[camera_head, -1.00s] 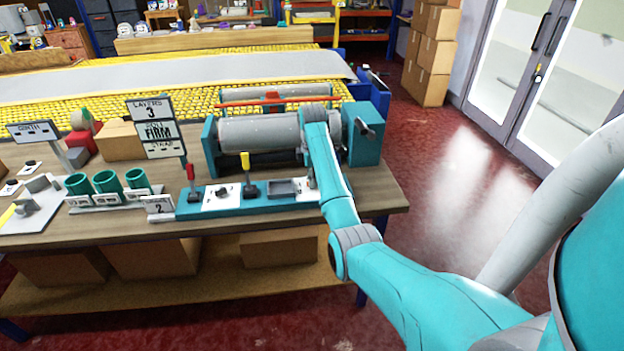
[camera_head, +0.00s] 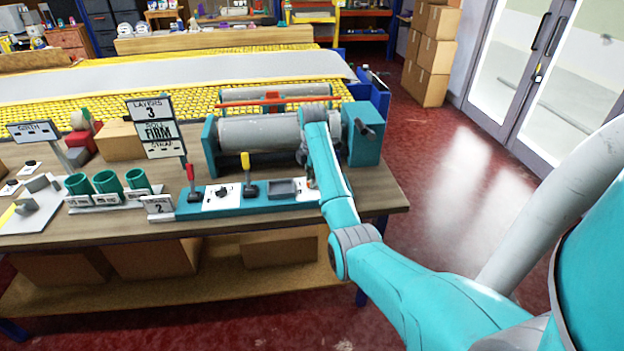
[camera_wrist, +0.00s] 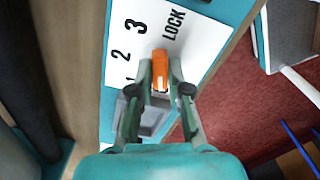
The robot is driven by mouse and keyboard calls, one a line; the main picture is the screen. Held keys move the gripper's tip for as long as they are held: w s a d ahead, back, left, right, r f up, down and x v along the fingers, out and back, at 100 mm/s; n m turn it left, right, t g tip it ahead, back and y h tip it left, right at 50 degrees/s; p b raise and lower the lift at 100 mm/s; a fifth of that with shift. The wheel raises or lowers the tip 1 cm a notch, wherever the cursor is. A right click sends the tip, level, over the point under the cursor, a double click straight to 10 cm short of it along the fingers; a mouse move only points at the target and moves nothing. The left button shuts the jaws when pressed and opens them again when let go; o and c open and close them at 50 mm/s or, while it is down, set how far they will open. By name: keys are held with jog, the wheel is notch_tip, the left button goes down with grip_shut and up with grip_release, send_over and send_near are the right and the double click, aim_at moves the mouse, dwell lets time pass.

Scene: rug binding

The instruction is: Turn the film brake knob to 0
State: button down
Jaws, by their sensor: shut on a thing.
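The film brake knob (camera_wrist: 160,68) is orange and stands on a white dial plate (camera_wrist: 200,48) marked 1, 2, 3 and LOCK in the wrist view. Its visible end points up the picture, roughly between 3 and LOCK. No 0 mark shows; my gripper may cover it. My gripper (camera_wrist: 160,88) is shut on the knob, one finger on each side. In the head view the knob is mostly hidden by my arm at the right end of the teal control panel (camera_head: 270,201).
A teal machine with a grey roller (camera_head: 258,134) stands behind the panel. A red lever (camera_head: 190,178) and a yellow lever (camera_head: 246,166) rise from the panel, left of a grey tray (camera_head: 283,188). A sign (camera_head: 158,130) reads LAYERS 3, FIRM.

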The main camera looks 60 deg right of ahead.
jog(key=c, duration=1.1)
grip_release()
